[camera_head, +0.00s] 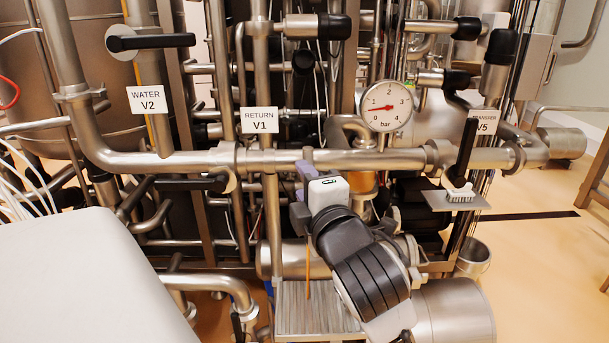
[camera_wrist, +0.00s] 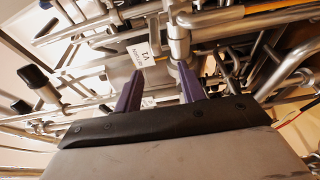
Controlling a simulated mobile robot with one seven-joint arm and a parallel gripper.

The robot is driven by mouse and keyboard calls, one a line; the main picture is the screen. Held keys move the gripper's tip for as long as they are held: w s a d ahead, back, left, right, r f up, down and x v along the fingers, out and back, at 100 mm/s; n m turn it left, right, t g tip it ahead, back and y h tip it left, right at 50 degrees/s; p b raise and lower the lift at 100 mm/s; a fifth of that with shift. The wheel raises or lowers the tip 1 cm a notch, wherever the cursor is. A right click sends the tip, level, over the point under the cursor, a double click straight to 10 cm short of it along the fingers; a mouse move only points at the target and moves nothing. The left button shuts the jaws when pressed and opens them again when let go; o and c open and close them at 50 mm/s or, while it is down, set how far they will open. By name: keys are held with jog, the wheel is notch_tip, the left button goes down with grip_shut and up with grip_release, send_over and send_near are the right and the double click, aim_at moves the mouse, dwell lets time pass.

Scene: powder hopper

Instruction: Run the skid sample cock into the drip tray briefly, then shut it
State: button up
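My gripper (camera_head: 304,181) is at the horizontal pipe in the middle of the head view, its purple fingers partly hidden by my wrist. In the wrist view my gripper (camera_wrist: 158,88) has its two fingers wide apart, with nothing clearly held between them. A small grey upright stub (camera_head: 308,154) on the pipe, just above the fingers, looks like part of the sample cock; the rest is hidden behind my gripper. A thin orange-brown line (camera_head: 308,262) hangs below my gripper and looks like a running stream. It reaches the ribbed metal drip tray (camera_head: 290,303) below.
The V1 return label (camera_head: 260,120) hangs left of my gripper; it also shows in the wrist view (camera_wrist: 141,54). A pressure gauge (camera_head: 386,106) stands to the right. A black V5 handle (camera_head: 466,152) and a small shelf with a brush (camera_head: 460,192) are farther right. Pipes crowd closely around.

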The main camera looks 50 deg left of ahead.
jog(key=s+d+b, duration=0.2)
jog(key=b, duration=0.5)
jog(key=shift+s+d+b, duration=0.1)
jog(key=shift+d+b, duration=0.2)
jog(key=shift+d, duration=0.05)
dwell(1.5)
